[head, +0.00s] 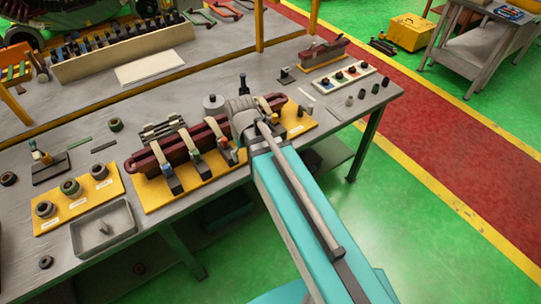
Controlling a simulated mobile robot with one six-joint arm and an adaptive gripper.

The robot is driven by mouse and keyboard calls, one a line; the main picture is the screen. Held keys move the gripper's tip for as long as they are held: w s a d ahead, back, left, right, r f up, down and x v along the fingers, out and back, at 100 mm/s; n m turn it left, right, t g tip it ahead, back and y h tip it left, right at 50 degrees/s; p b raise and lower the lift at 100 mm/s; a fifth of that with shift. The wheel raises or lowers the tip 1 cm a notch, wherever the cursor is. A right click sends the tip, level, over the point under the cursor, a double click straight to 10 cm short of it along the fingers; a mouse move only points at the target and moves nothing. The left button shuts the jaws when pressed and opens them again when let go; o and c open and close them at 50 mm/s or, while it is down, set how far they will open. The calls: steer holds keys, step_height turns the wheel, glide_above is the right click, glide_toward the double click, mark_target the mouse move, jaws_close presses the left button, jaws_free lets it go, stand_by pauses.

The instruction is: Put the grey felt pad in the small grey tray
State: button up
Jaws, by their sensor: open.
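The small grey tray (76,238) lies at the near left of the bench, close to its front edge. A small upright light object (103,228) shows inside it; I cannot tell what it is. I cannot pick out the grey felt pad with certainty. A flat pale slab (150,67) lies farther back, and a thin grey strip (103,146) lies left of centre. My grey wrist is over the long dark red part at the bench's middle. My gripper's fingers are hidden behind the wrist and arm.
A yellow board (75,214) with several ring parts lies just behind the tray. The dark red bar (150,157) with several upright straps stands on another yellow board right of it. A white block (345,77) with coloured pieces is at the right. Yellow posts rise at the back.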

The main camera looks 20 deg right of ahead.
steer(key=s+d+m, duration=0.3)
steer(key=d, duration=0.4)
steer(key=shift+d, duration=0.2)
